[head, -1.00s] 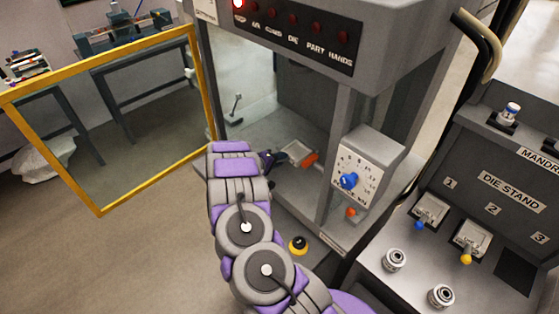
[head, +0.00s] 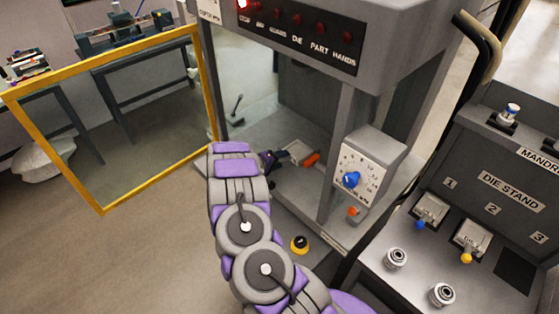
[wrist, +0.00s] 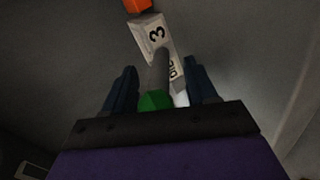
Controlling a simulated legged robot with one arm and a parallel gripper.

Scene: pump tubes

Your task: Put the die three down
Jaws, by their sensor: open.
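The die three (wrist: 152,38) is a pale grey block marked "3" in the wrist view, with a grey stem and a green knob (wrist: 155,101) nearest me. My gripper (wrist: 160,88) is open, its dark fingers on either side of the knob with gaps beside it. In the head view the die (head: 298,149) shows as a pale plate inside the press, apparently on its bed, and my gripper (head: 272,160) is just left of it. The knob is hidden there. I cannot tell whether the die is fully seated.
An orange block (head: 311,160) sits by the die's far end. Press posts and a dial box (head: 366,172) stand to the right. The yellow-framed guard (head: 100,210) is open on the left. The die stand (head: 405,240) holds dies at 1 and 2; place 3 (head: 515,271) shows a dark empty square.

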